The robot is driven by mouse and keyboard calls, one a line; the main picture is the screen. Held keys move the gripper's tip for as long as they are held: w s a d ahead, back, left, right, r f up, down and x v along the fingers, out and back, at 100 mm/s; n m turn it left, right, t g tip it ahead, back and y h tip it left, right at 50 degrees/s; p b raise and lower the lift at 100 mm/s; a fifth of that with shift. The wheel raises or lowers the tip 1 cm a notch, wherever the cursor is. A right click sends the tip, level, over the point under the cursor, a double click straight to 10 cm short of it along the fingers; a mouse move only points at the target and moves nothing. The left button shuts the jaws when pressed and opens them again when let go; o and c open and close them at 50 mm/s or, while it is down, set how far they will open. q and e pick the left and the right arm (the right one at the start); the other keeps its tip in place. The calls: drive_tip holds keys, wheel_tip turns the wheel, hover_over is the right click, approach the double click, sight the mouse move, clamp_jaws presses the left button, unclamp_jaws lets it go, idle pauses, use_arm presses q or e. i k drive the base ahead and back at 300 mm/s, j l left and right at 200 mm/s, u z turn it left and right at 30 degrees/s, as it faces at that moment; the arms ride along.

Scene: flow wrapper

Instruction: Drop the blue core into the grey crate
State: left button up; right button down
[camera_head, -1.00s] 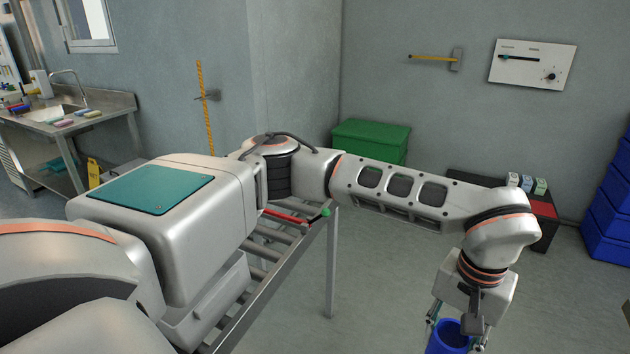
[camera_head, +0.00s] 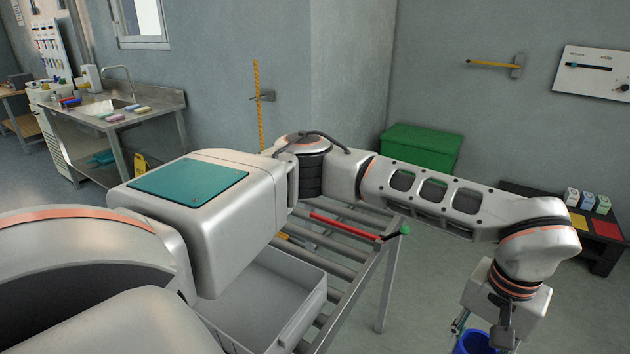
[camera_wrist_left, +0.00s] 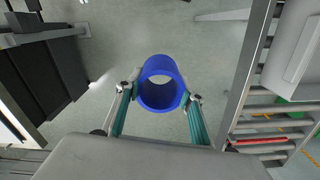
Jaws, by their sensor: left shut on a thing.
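The blue core (camera_head: 478,343) is a hollow blue cylinder, partly cut off by the lower edge of the head view. My left gripper (camera_head: 482,335) is shut on it and holds it off the floor, beside the roller table. In the left wrist view the blue core (camera_wrist_left: 160,84) sits between the two fingers of my left gripper (camera_wrist_left: 160,96), its round opening visible. The grey crate (camera_head: 300,318) stands on the rollers left of the gripper, partly hidden by my arm. Part of it shows at the right of the left wrist view (camera_wrist_left: 293,45). My right gripper is not in view.
The roller table (camera_head: 385,285) has a red bar (camera_head: 345,226) lying across its far end. A green box (camera_head: 420,150) stands behind it. A dark low table (camera_head: 600,240) with small cartons is at right. A sink bench (camera_head: 120,125) is at left. Floor between is clear.

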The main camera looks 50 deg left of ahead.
sight(248, 302)
drive_tip(key=k+j, duration=0.1)
drive_tip(key=j, duration=0.4)
drive_tip(key=k+j, duration=0.1)
drive_tip(key=j, duration=0.4)
drive_tip(key=k+j, duration=0.1)
drive_tip(key=j, duration=0.45)
